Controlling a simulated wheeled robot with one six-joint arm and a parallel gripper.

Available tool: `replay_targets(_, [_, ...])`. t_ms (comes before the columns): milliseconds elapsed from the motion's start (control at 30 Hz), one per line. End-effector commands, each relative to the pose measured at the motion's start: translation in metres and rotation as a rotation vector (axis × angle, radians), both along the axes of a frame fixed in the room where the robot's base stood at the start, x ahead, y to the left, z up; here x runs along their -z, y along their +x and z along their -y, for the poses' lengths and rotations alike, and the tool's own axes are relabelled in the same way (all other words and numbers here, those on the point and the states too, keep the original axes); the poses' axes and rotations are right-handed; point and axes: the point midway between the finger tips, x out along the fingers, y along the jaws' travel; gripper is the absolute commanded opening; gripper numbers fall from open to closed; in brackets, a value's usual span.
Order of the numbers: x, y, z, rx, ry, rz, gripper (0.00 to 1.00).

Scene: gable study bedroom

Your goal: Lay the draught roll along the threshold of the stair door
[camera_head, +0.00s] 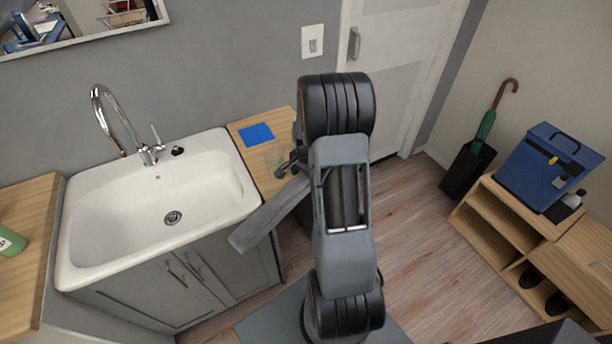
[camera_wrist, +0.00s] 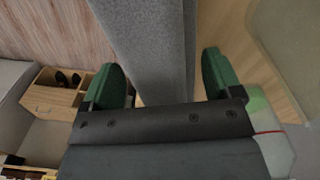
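The draught roll (camera_head: 268,215) is a long grey bar. In the head view it slants down to the left from my gripper (camera_head: 292,165), passing in front of the sink's right corner and the cabinet. The roll appears held clear of the floor. A pale door (camera_head: 390,70) with a metal handle stands at the back, shut. My arm hides part of its base, so the threshold shows only in part.
The white sink (camera_head: 100,240) and wooden counter (camera_head: 240,126) with a blue card (camera_head: 257,134) are on the left. An umbrella stand (camera_head: 466,170) and shoe shelf (camera_head: 488,220) are on the right. Wood floor (camera_head: 425,240) between is clear.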

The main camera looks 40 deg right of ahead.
Motion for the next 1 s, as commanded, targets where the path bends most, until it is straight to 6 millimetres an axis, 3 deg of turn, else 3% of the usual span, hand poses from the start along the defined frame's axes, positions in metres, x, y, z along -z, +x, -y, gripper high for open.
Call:
replay_targets(133, [0.000, 0.000, 0.000, 0.000, 0.000, 0.000, 0.99])
replay_targets(500, [-0.009, 0.001, 0.000, 0.000, -0.001, 0.002, 1.00])
replay_targets(1000, [-0.097, 0.000, 0.000, 0.000, -0.002, 0.004, 1.00])
